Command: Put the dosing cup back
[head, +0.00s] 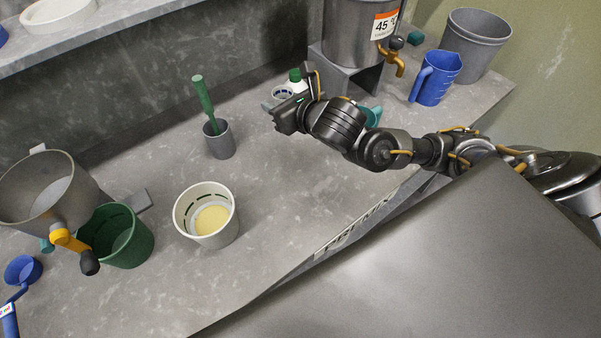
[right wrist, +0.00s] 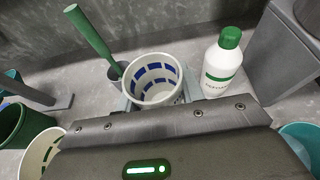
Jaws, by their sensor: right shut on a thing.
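The dosing cup (right wrist: 155,82) is a small white cup with blue bands inside. In the right wrist view it stands between the fingers of my right gripper, its open top facing up. In the head view only part of the cup (head: 282,93) shows, beyond my right gripper (head: 279,107), which is shut on it. I cannot tell whether its bottom touches the bench. A white bottle with a green cap (right wrist: 222,58) stands just right of the cup; it is partly hidden in the head view (head: 296,79). My left gripper is not in view.
A grey holder with a green-handled tool (head: 220,142) stands left of the cup. A cream pail with yellow contents (head: 209,218), a green pail (head: 122,238) and a tapped grey vessel (head: 42,190) stand further left. A blue jug (head: 436,80) stands at right. The middle bench is clear.

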